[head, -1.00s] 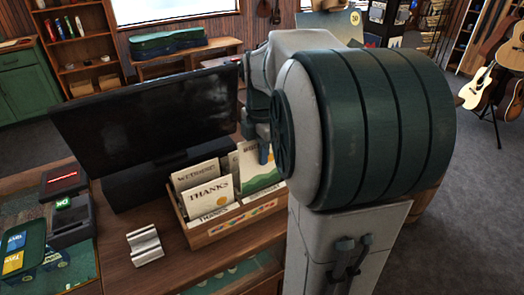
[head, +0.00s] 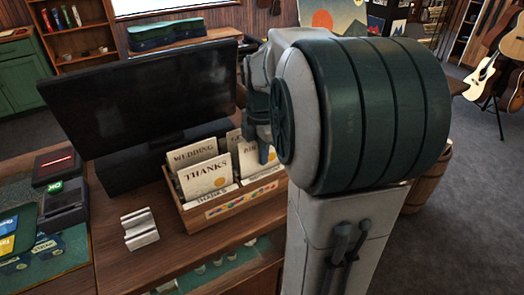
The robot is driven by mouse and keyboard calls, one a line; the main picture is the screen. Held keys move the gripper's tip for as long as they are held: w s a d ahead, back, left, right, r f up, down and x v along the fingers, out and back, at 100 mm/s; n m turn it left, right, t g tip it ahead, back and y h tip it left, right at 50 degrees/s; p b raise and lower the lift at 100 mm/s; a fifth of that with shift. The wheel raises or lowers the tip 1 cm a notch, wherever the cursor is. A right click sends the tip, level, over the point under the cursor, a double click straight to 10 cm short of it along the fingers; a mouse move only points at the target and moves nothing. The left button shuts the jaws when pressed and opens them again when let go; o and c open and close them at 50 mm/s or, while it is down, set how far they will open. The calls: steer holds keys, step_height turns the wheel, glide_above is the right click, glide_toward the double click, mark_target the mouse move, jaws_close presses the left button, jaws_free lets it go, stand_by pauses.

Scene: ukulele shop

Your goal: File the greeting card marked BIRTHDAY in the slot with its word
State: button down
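A wooden card box (head: 235,205) with a colourful front strip stands on the counter. Cards marked WEDDING (head: 190,156) and THANKS (head: 206,170) stand upright in its left part. A pale card whose visible letters read BIR (head: 248,162) stands at the right part of the box, with an orange sun on it; the rest of its word is hidden. My gripper (head: 268,153) is at this card's upper edge, its fingers pointing down. My arm hides most of the gripper, so whether its fingers grip the card is unclear.
A black monitor (head: 140,95) stands behind and left of the box. A silver ridged holder (head: 140,228) sits left of the box. Card terminals (head: 62,205) are at the far left. The counter in front of the box is clear.

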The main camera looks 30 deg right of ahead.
steer(key=shift+f, duration=0.1)
steer(key=c, duration=1.6)
jaws_free()
steer(key=shift+o, duration=0.2)
step_height(320, 180, up, 14)
steer(key=shift+f, duration=0.1)
steer(key=s+a+f+m+t, duration=0.3)
steer(key=s+a+f+m, duration=0.9)
steer(key=f+m, duration=0.3)
steer(key=m, duration=0.3)
steer(key=shift+s+f, duration=0.15)
steer(key=shift+s, duration=0.15)
